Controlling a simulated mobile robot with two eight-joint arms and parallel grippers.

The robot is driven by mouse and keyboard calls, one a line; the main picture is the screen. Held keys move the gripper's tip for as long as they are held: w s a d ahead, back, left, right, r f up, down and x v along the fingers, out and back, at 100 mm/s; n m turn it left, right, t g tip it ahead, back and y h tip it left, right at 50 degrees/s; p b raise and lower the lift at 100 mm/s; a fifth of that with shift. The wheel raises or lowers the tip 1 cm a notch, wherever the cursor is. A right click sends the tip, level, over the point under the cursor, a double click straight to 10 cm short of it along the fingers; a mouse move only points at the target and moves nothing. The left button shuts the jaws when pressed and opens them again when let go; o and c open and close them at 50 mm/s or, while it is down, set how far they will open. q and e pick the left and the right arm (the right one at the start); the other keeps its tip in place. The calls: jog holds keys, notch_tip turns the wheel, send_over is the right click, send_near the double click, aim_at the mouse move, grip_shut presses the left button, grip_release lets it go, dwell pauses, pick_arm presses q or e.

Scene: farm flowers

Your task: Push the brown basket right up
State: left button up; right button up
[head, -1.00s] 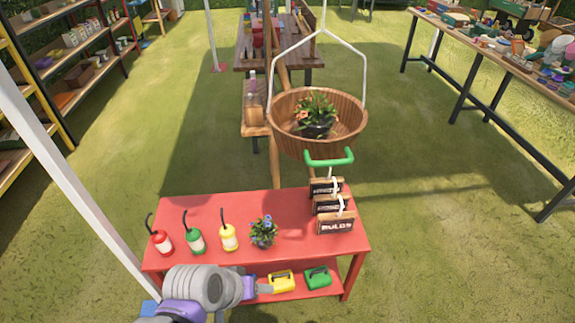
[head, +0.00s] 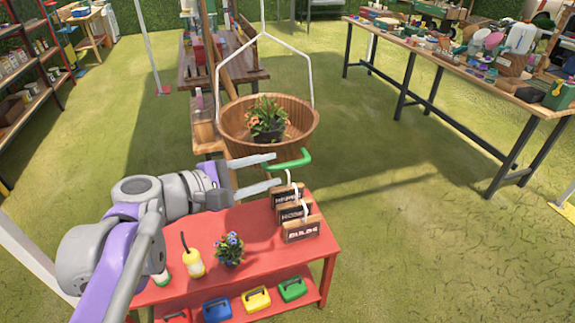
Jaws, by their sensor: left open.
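The brown basket (head: 233,128) is a round wooden tub hanging from white rods beyond the red table. A potted plant with orange flowers (head: 266,120) stands inside it. A green handle (head: 290,160) sits at the basket's lower front, above the table. My left gripper (head: 268,172) reaches in from the left, its two fingers apart and pointing right. The upper fingertip is at or close to the left end of the green handle; I cannot tell whether it touches. Nothing shows between the fingers. My right gripper is not in view.
The red table (head: 262,262) holds small signs (head: 300,228), a blue-flowered plant (head: 229,249) and a yellow bottle (head: 192,262). Several coloured boxes lie on its lower shelf. A long wooden table (head: 400,50) stands at right. Grass is clear between them.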

aim_at(281, 167)
pick_arm(q)
jog(key=x, duration=0.5)
jog(key=shift+w+d+f, duration=0.1)
jog(key=shift+w+d, duration=0.1)
jog(key=shift+d, duration=0.05)
grip_shut()
dwell(1.2)
